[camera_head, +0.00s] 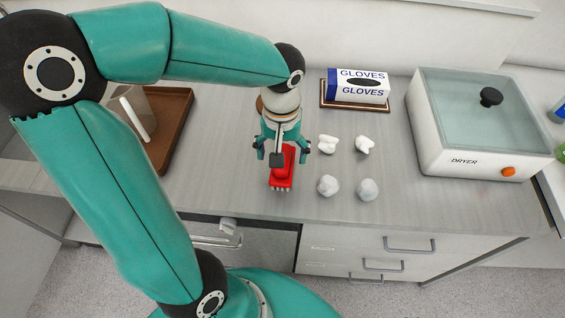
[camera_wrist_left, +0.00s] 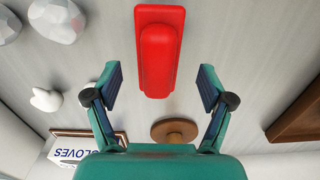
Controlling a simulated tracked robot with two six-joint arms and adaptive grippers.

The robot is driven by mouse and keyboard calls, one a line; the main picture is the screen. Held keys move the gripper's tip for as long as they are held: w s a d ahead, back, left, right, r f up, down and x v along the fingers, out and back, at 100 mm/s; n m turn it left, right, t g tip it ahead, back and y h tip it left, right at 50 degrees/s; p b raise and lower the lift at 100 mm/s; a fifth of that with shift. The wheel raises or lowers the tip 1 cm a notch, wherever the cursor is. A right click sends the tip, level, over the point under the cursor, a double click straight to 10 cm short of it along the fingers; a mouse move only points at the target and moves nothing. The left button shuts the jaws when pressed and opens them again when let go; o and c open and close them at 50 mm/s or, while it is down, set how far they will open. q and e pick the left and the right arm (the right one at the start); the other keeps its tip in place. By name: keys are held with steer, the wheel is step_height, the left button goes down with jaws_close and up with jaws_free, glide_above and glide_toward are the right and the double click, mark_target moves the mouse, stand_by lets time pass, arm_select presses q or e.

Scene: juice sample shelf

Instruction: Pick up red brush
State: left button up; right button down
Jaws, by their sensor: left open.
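The red brush (camera_head: 283,180) lies on the grey counter, its bristled end toward the front edge. My left gripper (camera_head: 283,149) is directly above it, pointing down, and covers part of it. In the left wrist view the brush (camera_wrist_left: 159,50) shows as a red block with a raised handle. The open fingers of the left gripper (camera_wrist_left: 159,77) stand on either side of its near end, with a gap on both sides. I see no contact between the fingers and the brush. My right gripper is not in view.
White crumpled pieces (camera_head: 328,185) lie right of the brush. A gloves box (camera_head: 358,87) is behind them, and a dryer (camera_head: 470,125) stands at the right. A brown tray (camera_head: 178,125) is at the left. A round wooden piece (camera_wrist_left: 175,130) is close to the gripper.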

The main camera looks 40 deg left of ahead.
arm_select(q)
step_height(320, 180, down, 4)
steer(key=shift+d+f, duration=0.15)
steer(key=shift+f, duration=0.05)
steer(key=c, duration=1.3)
steer(key=shift+r, duration=0.15)
step_height(320, 180, up, 20)
steer(key=p, duration=0.1)
